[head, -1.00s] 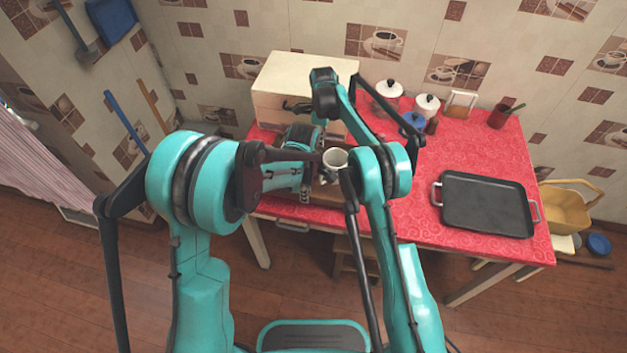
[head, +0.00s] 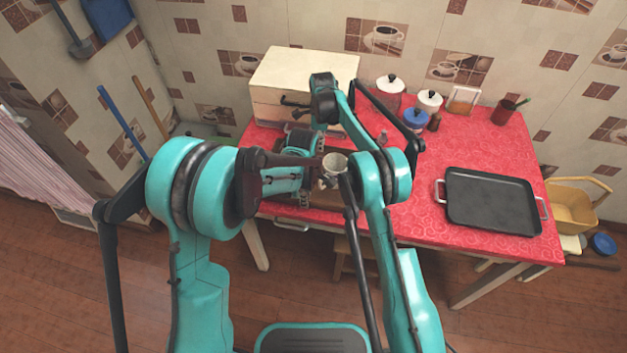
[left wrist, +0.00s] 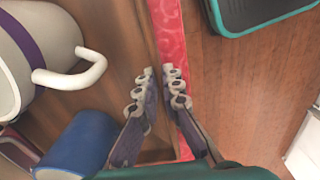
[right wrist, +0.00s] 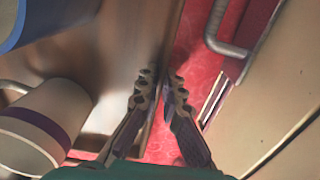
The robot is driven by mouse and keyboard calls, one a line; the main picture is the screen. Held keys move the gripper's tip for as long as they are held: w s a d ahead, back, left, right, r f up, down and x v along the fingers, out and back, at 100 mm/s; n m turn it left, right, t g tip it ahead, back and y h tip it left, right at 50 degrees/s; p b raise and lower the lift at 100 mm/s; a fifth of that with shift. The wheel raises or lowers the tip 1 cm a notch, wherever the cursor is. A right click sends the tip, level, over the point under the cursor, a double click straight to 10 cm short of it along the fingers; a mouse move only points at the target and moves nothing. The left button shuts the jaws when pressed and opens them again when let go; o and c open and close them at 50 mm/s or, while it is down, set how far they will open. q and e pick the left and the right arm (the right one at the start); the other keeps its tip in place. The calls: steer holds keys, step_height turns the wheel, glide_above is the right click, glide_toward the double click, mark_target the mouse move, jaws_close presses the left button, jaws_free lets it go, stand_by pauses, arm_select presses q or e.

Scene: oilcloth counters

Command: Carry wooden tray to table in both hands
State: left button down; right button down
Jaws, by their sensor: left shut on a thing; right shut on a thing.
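The wooden tray (head: 326,198) is at the left part of the red-covered table (head: 400,210), largely hidden by my arms in the head view. A white mug with a purple band (left wrist: 25,60) stands in it, also visible in the head view (head: 335,165). A blue cup (left wrist: 78,145) is in the tray too. My left gripper (left wrist: 158,92) is shut on the tray's near wall. My right gripper (right wrist: 160,92) is shut on the far wall, by the cream box. Whether the tray touches the cloth cannot be told.
A cream box (head: 303,75) with a handle stands close behind the tray. White-lidded jars (head: 389,90), a blue jar (head: 415,119) and a red cup (head: 502,112) stand at the back. A black tray (head: 492,202) lies at the right. Bare cloth lies between.

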arm_select(q)
steer(key=shift+f, duration=0.4)
arm_select(e)
steer(key=shift+f, duration=0.4)
arm_select(q)
steer(key=c, duration=1.7)
jaws_free()
steer(key=shift+r, duration=0.2)
arm_select(e)
steer(key=c, duration=1.7)
jaws_free()
steer(key=shift+r, duration=0.2)
arm_select(q)
steer(key=shift+r, duration=0.15)
step_height(320, 180, up, 7)
steer(key=shift+f, duration=0.1)
arm_select(e)
steer(key=shift+r, duration=0.25)
arm_select(q)
steer(key=shift+r, duration=0.2)
arm_select(e)
step_height(320, 180, up, 12)
steer(key=shift+f, duration=0.25)
